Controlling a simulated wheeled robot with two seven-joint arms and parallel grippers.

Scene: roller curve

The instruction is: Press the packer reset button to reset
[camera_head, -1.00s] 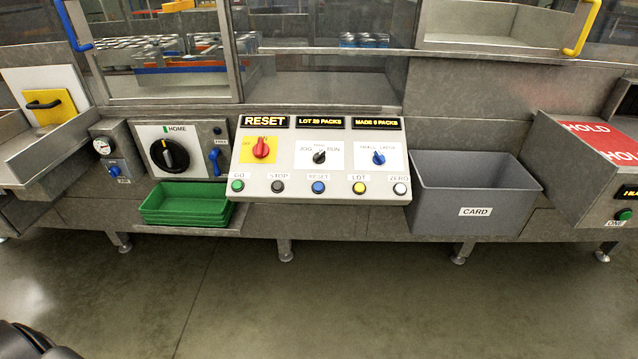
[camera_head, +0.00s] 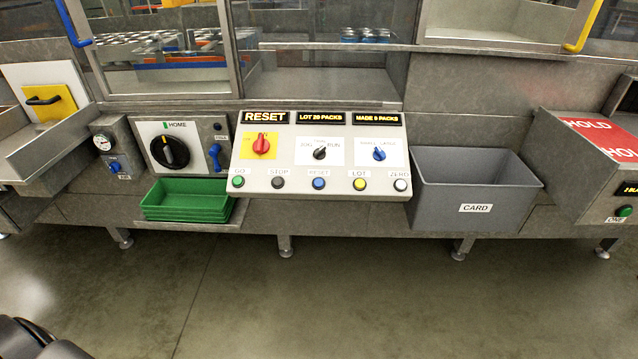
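The packer control panel (camera_head: 320,198) stands in the middle of the camera_head view. The blue RESET button (camera_head: 319,183) is the middle one in its lower row, above no hand or gripper. The green GO button (camera_head: 238,181) and dark STOP button (camera_head: 278,182) are left of it; the yellow LOT button (camera_head: 359,184) and white ZERO button (camera_head: 400,185) are right. A display (camera_head: 265,118) at the panel's top left reads RESET. Neither gripper shows. A dark part, apparently mine, shows at the bottom left corner.
Above the buttons are a red switch (camera_head: 261,145), a black knob (camera_head: 320,153) and a blue knob (camera_head: 379,154). Green trays (camera_head: 187,212) stand left of the panel and a grey CARD bin (camera_head: 475,190) right. The floor in front is clear.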

